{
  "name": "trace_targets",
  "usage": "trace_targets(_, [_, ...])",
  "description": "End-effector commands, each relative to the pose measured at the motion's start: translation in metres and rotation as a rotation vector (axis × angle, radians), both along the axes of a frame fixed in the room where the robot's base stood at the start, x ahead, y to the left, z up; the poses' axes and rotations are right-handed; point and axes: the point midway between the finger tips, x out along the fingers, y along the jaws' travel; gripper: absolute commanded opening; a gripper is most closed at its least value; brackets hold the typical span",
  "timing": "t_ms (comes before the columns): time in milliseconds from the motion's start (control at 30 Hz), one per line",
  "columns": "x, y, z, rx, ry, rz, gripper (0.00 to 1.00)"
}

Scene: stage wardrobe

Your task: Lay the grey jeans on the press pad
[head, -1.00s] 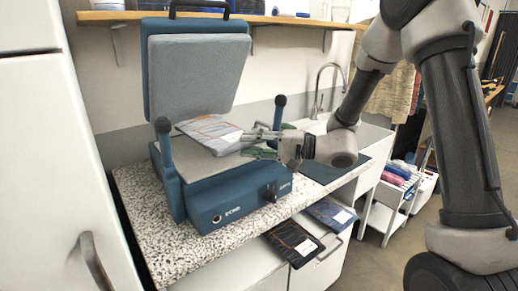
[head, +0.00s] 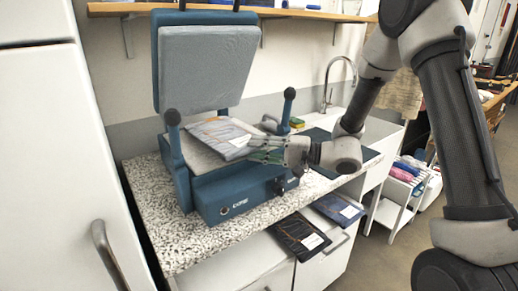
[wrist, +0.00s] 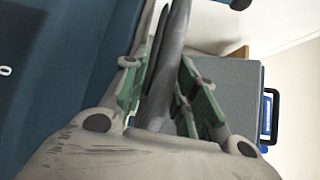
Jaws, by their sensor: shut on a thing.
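The grey jeans (head: 222,136) are a flat folded bundle with orange lines and a pale label. They lie over the press pad (head: 197,153), covering much of it; whether they touch it I cannot tell. My gripper (head: 264,151) is shut on their right edge. In the wrist view, the jeans (wrist: 175,50) show nearly edge-on between the green-padded fingers of my gripper (wrist: 160,95). The blue press (head: 240,198) stands open, its grey upper plate (head: 207,67) raised behind the pad.
A sink with a tap (head: 330,80) lies to the right. Below the speckled counter (head: 160,222), a dark folded garment (head: 300,236) and a blue one (head: 338,208) lie at an open drawer. A shelf (head: 300,13) runs above.

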Motion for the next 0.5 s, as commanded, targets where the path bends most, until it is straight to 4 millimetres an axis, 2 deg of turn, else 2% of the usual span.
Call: trace_targets(500, [-0.0032,-0.0005,-0.0139,-0.011,0.017,0.003,0.00])
